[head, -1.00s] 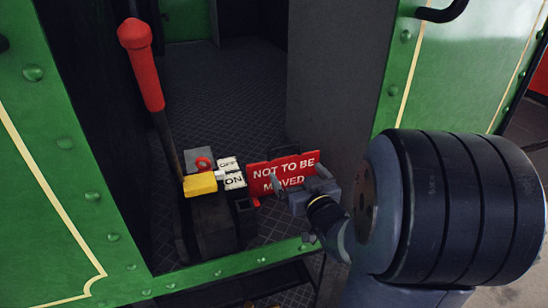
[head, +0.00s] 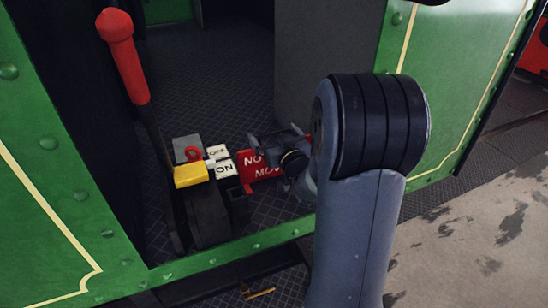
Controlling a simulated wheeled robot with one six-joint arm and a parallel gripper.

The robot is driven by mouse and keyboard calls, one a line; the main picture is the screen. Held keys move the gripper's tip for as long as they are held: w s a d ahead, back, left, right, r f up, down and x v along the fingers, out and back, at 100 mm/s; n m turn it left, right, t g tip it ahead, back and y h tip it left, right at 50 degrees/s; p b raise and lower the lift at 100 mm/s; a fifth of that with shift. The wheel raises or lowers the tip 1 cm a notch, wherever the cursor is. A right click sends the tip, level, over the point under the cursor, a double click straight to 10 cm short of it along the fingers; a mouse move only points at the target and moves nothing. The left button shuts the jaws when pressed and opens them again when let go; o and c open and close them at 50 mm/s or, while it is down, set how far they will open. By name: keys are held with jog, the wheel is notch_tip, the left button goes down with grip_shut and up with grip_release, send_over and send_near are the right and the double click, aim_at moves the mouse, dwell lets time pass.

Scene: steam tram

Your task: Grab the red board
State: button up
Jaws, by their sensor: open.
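The red board (head: 262,171) with white lettering stands on the tram's floor just right of the ON/OFF switch box. Its left part shows; my gripper and arm hide its right part. My gripper (head: 276,138) is open, in front of and over the upper right of the board. I cannot tell whether the fingers touch the board or lie on both sides of it.
A lever with a red handle (head: 125,60) rises at the left. Beside the board is the ON/OFF box (head: 222,160) with a yellow block (head: 190,175). Green tram walls (head: 50,170) flank the doorway, and a green sill (head: 230,245) crosses its front.

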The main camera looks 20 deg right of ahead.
jog(key=shift+w, duration=0.75)
jog(key=shift+c, duration=0.2)
jog(key=c, duration=1.2)
jog(key=shift+r, duration=0.1)
jog(key=shift+c, duration=0.4)
